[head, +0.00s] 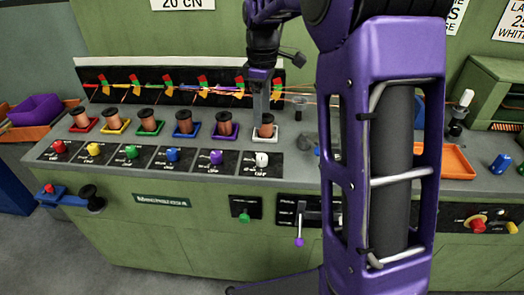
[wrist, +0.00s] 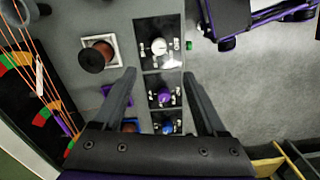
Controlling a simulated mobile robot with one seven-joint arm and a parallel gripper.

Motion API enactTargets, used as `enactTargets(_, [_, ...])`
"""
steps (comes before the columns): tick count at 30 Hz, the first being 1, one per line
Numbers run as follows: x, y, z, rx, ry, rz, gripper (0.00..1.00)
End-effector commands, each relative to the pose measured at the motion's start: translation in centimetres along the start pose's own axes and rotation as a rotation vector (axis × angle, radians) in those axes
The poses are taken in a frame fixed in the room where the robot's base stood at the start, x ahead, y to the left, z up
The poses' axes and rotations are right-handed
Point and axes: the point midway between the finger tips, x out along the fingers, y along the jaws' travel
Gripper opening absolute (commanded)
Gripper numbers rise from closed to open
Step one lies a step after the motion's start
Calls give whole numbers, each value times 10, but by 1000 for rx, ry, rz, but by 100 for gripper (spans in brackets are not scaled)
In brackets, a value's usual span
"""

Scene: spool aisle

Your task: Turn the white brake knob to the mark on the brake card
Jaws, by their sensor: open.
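The white brake knob (head: 262,159) sits on the last black dial plate (head: 275,166) of the row on the bench front, below the white-framed copper spool (head: 266,128). In the wrist view the white knob (wrist: 159,46) lies just beyond my fingertips, roughly centred between them. My gripper (wrist: 158,76) is open and empty, its fingers apart on either side of the plate column, touching no knob that I can see. In the head view my gripper (head: 262,108) hangs over the white-framed spool. Wall cards (head: 183,4) and (head: 511,20) are cut off; which is the brake card I cannot tell. The knob's pointer is too small to read.
The purple knob (wrist: 164,97) and blue knob (wrist: 168,128) sit nearest my fingers. Several spools in coloured trays stand behind the dials, with orange wires (wrist: 43,70) beyond. A lever (head: 299,229) hangs on the front. My arm hides the bench right of the white dial.

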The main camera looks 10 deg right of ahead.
Motion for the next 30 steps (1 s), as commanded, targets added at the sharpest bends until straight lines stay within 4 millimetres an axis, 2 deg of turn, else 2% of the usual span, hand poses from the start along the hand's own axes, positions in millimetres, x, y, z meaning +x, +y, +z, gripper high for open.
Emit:
enactTargets(1, [14,0,0,0,-2,-3,74])
enactTargets(9, [74,0,0,0,-3,-2,74])
enactTargets(18, [129,1,0,1,-3,1,74])
enactTargets(24, [145,1,0,1,-2,2,74])
enactTargets(30, [147,1,0,1,-1,4,74])
